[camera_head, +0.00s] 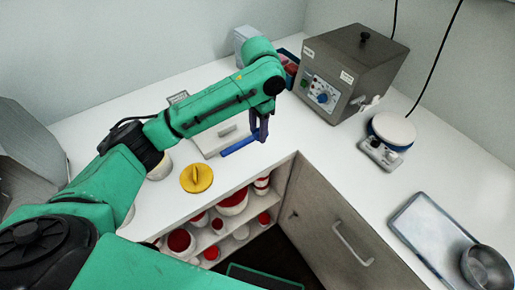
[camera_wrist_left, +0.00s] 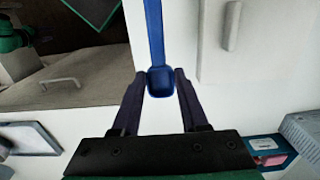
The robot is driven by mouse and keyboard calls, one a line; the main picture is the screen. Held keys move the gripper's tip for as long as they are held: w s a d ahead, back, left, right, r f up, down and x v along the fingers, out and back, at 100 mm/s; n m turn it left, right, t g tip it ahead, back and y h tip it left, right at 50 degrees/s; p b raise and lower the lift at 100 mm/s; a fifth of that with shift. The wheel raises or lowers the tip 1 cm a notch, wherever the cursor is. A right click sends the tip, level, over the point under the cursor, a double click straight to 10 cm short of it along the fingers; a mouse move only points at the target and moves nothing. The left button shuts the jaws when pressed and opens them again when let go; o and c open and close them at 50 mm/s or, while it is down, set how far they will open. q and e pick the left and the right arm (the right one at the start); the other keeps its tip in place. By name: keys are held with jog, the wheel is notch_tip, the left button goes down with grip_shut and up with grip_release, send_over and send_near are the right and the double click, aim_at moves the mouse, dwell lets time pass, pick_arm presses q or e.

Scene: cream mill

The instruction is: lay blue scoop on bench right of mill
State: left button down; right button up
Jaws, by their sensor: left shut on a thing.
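The blue scoop (camera_head: 238,147) is in my left gripper (camera_head: 260,138), near the front edge of the white bench by the inner corner. In the left wrist view, the bowl of the scoop (camera_wrist_left: 161,83) sits between the two dark fingertips of the gripper (camera_wrist_left: 160,78), which touch it on both sides. Its handle runs away from the gripper. I cannot tell whether the scoop touches the bench. A grey metal box with a control panel (camera_head: 350,75), possibly the mill, stands at the back corner. My right gripper is not in view.
A white plate with a handle (camera_head: 222,137) lies beside the scoop. A yellow round lid (camera_head: 196,178) is nearer. A round-topped device (camera_head: 392,132), a metal tray (camera_head: 436,235) and a steel bowl (camera_head: 487,268) are on the right bench. Bench between device and tray is clear.

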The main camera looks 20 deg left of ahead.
pick_arm(q)
send_over(259, 153)
jog(key=f, duration=0.4)
jog(key=shift+w+f, duration=0.1)
jog(key=shift+w, duration=0.1)
notch_tip(259, 153, down, 4)
jog(key=shift+s+f+p, duration=0.15)
jog(key=shift+p, duration=0.4)
jog(key=shift+f, duration=0.15)
jog(key=shift+c, duration=2.1)
grip_release()
jog(key=shift+f, duration=0.1)
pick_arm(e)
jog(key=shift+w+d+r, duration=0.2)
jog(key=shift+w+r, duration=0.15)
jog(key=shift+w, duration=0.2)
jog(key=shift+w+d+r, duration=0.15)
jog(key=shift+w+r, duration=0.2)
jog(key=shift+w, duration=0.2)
pick_arm(q)
notch_tip(259, 153, up, 12)
jog(key=shift+d+r+b, duration=0.1)
jog(key=shift+r+b, duration=0.05)
jog(key=shift+b, duration=0.7)
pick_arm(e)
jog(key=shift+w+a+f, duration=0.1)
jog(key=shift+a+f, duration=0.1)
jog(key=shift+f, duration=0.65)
